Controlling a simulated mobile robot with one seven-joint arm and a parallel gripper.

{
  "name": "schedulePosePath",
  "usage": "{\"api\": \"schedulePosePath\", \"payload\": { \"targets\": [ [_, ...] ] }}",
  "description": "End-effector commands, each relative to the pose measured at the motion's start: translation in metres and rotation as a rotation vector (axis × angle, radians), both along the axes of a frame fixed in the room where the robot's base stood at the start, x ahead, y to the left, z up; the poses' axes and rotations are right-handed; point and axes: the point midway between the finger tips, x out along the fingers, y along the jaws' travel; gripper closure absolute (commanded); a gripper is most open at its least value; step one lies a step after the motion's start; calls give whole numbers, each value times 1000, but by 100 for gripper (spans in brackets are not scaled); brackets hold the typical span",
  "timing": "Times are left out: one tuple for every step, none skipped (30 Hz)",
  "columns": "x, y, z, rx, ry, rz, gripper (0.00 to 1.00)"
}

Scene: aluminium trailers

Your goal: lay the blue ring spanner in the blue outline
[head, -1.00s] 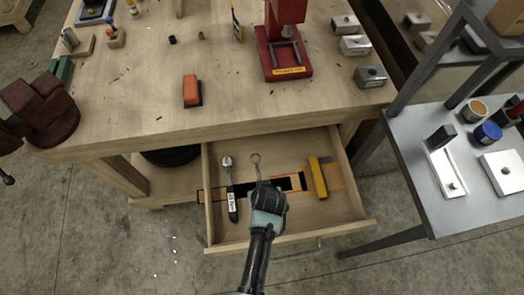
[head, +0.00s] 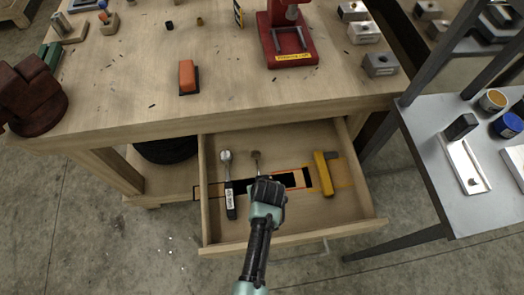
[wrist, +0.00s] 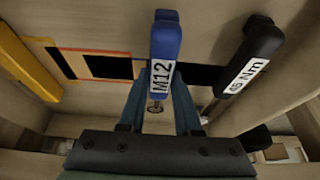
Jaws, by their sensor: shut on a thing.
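My gripper (head: 266,186) is over the open drawer (head: 290,238), and the ring end of the blue ring spanner (head: 256,160) shows just beyond it. In the wrist view the spanner (wrist: 165,45) has a blue handle marked M12 and lies between the fingers (wrist: 160,108), which are shut on it. Its ring end shows small and low between them. Black shapes (head: 285,181) with orange edging lie on the drawer floor around and partly behind my gripper.
A black-handled wrench (head: 229,187) marked in Nm lies left of my gripper in the drawer. A yellow-handled tool (head: 323,174) lies to the right. The workbench top (head: 130,100) is above the drawer, with a grey metal table (head: 430,150) at the right.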

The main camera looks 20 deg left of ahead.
Motion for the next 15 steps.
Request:
{"api": "schedulePosePath", "payload": {
  "targets": [
    [1,1,-3,0,-2,1,100],
    [2,1,-3,0,-2,1,100],
    [2,1,-4,0,-2,1,100],
    [2,1,-4,0,-2,0,100],
    [2,1,-5,0,-2,0,100],
    [2,1,-5,0,-2,0,100],
    [2,1,-5,0,-2,0,100],
    [2,1,-5,0,-2,0,100],
    [2,1,-5,0,-2,0,100],
    [2,1,-5,0,-2,0,100],
    [2,1,-5,0,-2,0,100],
    [2,1,-4,0,-2,0,100],
    [2,1,-4,0,-2,0,100],
    [2,1,-4,0,-2,0,100],
    [2,1,-4,0,-2,0,62]
  ]
}}
